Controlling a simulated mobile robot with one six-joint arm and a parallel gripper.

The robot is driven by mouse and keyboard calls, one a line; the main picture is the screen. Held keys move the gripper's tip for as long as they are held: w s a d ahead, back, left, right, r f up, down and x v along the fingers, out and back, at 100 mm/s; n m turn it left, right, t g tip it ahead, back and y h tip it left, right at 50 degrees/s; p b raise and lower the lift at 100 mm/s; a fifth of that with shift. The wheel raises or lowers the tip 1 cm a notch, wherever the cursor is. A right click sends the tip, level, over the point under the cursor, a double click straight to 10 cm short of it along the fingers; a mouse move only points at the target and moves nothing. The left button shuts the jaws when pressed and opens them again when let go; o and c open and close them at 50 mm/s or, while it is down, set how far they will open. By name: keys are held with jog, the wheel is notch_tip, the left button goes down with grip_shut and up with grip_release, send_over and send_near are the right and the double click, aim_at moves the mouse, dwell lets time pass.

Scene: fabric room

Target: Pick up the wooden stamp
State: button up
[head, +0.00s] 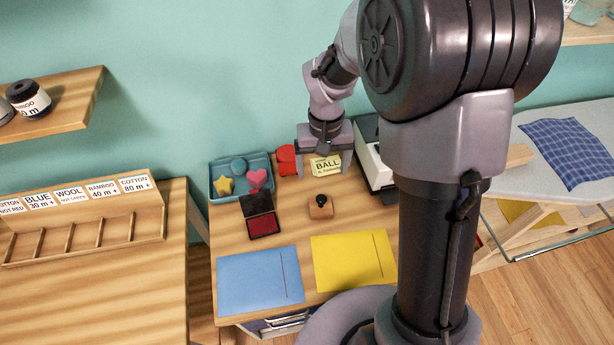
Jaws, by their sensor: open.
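The wooden stamp (320,207) stands upright on the wooden desk, a light wood block with a dark round knob on top. My gripper (324,172) is open, pointing down, behind the stamp toward the wall. A small pale yellow card reading "BALL" (326,165) shows between its fingers; I cannot tell whether they touch it. The gripper appears apart from the stamp.
An open red ink pad (263,224) lies left of the stamp. Blue (260,279) and yellow (353,262) sheets lie in front. Behind are a teal tray (228,196) with shapes, a red cylinder (286,160) and a white-and-dark box (372,166).

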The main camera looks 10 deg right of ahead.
aim_at(321, 203)
jog(key=f+b, duration=0.1)
jog(key=f, duration=0.2)
jog(key=f+b, duration=0.1)
jog(key=f, duration=0.2)
jog(key=s+f+b, duration=0.1)
jog(key=f+b, duration=0.1)
jog(key=f, duration=0.2)
jog(key=shift+d, duration=0.2)
jog(key=f+b, duration=0.1)
jog(key=f, duration=0.1)
jog(key=f+b, duration=0.1)
jog(key=f, duration=0.1)
jog(key=f+b, duration=0.1)
jog(key=f, duration=0.1)
jog(key=shift+w+a+f, duration=0.15)
jog(key=shift+w, duration=0.1)
jog(key=shift+c, duration=0.6)
jog(key=c, duration=1.4)
jog(key=shift+o, duration=0.2)
jog(key=shift+r, duration=0.25)
